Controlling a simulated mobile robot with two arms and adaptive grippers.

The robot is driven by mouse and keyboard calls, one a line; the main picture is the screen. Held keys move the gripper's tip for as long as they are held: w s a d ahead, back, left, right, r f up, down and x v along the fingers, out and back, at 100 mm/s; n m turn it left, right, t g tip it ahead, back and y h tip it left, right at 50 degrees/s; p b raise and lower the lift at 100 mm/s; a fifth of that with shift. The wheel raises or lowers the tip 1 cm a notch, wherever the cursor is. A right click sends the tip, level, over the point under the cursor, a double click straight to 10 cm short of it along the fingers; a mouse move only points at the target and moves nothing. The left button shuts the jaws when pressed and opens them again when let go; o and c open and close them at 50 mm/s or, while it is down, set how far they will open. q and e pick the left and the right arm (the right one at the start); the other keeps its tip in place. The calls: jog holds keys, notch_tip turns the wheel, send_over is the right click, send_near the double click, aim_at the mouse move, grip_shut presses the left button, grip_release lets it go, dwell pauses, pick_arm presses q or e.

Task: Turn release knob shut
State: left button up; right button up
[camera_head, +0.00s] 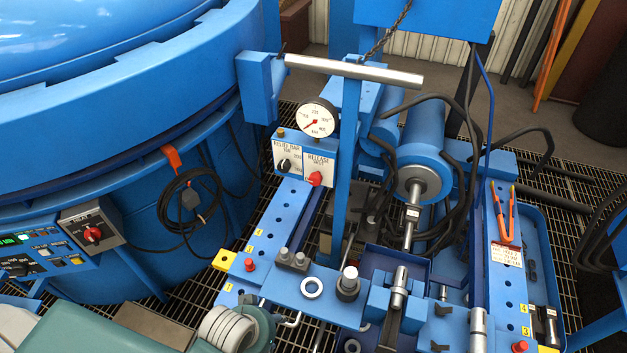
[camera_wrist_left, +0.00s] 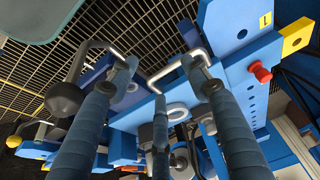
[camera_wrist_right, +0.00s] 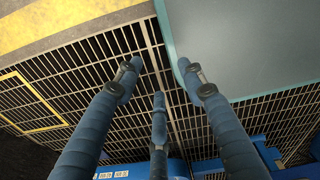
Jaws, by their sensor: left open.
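The release knob (camera_head: 315,179) is a small red knob on the right half of a white labelled panel (camera_head: 303,160) below a round gauge (camera_head: 319,118) in the head view. I cannot read its exact angle. A dark knob (camera_head: 284,163) sits left of it. My left gripper (camera_wrist_left: 162,75) shows in the left wrist view with three blue fingers spread and empty, over the blue press frame. Its fingers are hard to make out in the head view. My right gripper (camera_wrist_right: 165,82) is spread and empty above floor grating. Neither wrist view shows the release knob.
A metal crossbar (camera_head: 355,71) passes above the gauge. The large blue furnace (camera_head: 120,90) fills the left. A blue rail (camera_head: 275,235) carries a red plunger (camera_head: 250,264) and a yellow block (camera_head: 224,259). Bent metal handles (camera_wrist_left: 183,66) lie near my left fingers.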

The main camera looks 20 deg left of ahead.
pick_arm(q)
jog(key=w+r+n+t+h, duration=0.1)
jog(key=w+r+n+t, duration=0.15)
jog(key=w, duration=0.65)
jog(key=w+r+n+t, duration=0.2)
jog(key=w+n+t, duration=0.15)
jog(key=w, duration=0.45)
jog(key=n+t, duration=0.6)
jog(key=t, duration=0.2)
send_near(313, 182)
jog(key=w, duration=0.7)
jog(key=w+d, duration=0.1)
jog(key=w, duration=0.2)
jog(key=shift+w, duration=0.2)
jog(key=c, duration=1.1)
